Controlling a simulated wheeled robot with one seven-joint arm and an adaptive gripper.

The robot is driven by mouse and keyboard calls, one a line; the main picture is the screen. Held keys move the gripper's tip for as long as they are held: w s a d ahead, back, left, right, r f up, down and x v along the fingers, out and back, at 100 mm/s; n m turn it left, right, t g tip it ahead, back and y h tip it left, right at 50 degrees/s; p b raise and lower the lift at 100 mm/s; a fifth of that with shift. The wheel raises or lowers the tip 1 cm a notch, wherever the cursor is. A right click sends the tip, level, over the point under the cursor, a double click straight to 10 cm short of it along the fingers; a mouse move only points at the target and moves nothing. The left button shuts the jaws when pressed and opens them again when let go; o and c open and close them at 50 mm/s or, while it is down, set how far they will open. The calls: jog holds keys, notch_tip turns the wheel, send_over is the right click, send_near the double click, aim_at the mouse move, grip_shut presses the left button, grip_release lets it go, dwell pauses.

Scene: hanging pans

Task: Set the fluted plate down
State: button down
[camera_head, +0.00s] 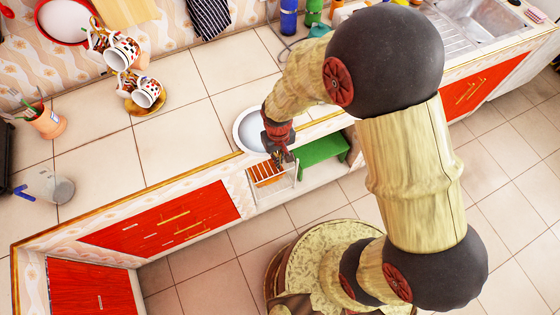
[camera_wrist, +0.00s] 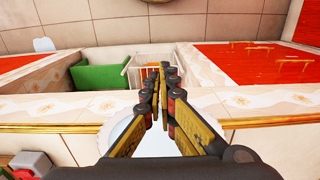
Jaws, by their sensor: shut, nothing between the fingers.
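The fluted plate (camera_head: 248,131) is white and round, with a pale blue-grey middle. It appears to lie on the tiled counter near its front edge, partly hidden by my gripper (camera_head: 281,158). In the wrist view the plate (camera_wrist: 154,147) shows behind and between my fingers, its wavy rim at the left. My gripper (camera_wrist: 160,76) is shut and empty, its fingertips reaching past the plate over the counter's front edge. I cannot tell whether the fingers touch the plate.
A white rack (camera_head: 273,184) and a green shelf (camera_head: 322,149) sit in an open niche below the counter edge. Patterned mugs on a stand (camera_head: 147,93), a pencil cup (camera_head: 47,121) and a glass jar (camera_head: 57,187) stand to the left. Bare tiles lie between.

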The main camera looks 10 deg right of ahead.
jog(key=shift+w+a, duration=0.3)
jog(key=shift+w, duration=0.7)
jog(key=shift+w+a, duration=0.3)
jog(key=shift+w, duration=0.65)
